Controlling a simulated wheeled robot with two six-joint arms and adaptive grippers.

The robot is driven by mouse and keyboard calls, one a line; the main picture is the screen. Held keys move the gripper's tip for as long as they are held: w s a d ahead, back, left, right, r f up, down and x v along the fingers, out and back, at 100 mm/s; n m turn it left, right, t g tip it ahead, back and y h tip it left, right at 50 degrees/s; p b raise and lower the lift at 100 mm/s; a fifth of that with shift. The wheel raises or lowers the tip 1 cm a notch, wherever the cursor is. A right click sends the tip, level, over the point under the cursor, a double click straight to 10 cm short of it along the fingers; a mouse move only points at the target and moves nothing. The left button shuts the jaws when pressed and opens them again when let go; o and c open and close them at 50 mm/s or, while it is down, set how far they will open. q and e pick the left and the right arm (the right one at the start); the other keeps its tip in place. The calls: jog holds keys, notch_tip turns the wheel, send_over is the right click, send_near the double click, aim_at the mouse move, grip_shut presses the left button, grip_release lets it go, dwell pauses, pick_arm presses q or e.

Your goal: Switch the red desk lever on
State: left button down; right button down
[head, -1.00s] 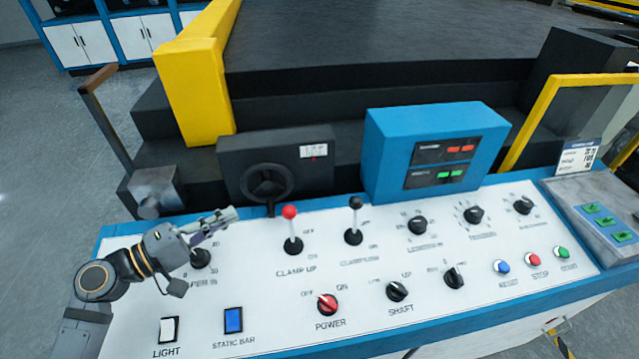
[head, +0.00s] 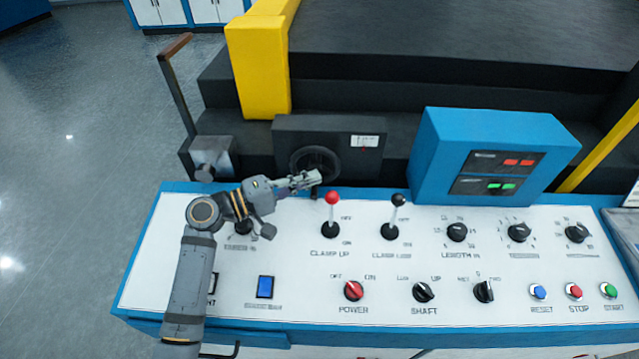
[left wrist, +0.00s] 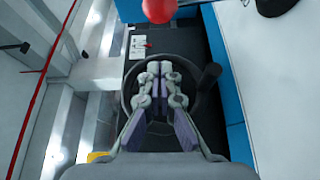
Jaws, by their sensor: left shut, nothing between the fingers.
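The red desk lever is a red ball (head: 331,198) on a light stalk in a black base, on the white panel by the "CLAMP UP" label. Its stalk stands close to upright, with OFF and ON marked to its right. My left gripper (head: 316,177) is shut and empty, just left of and behind the red ball, apart from it in the picture. In the left wrist view the shut fingers (left wrist: 160,68) point toward the red ball (left wrist: 159,10) at the top edge. My right gripper is not in view.
A black-knobbed lever (head: 397,200) stands right of the red one. A dark handwheel (head: 315,163) is behind my gripper. A blue display box (head: 490,155) stands at the back right. Knobs and push buttons cover the panel's front and right.

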aim_at(331, 213)
pick_arm(q)
jog(key=shift+r+p+x, duration=0.15)
jog(key=shift+x, duration=0.4)
jog(key=shift+r+p+x, duration=0.15)
jog(key=shift+x, duration=0.45)
jog(key=s, duration=0.1)
jog(key=s+p, duration=0.1)
jog(key=s, duration=0.1)
jog(key=shift+d+f, duration=0.25)
jog(key=shift+d, duration=0.1)
jog(key=shift+s+p, duration=0.35)
jog(key=shift+s, duration=0.2)
jog(key=shift+w+f, duration=0.1)
jog(key=shift+f, duration=0.05)
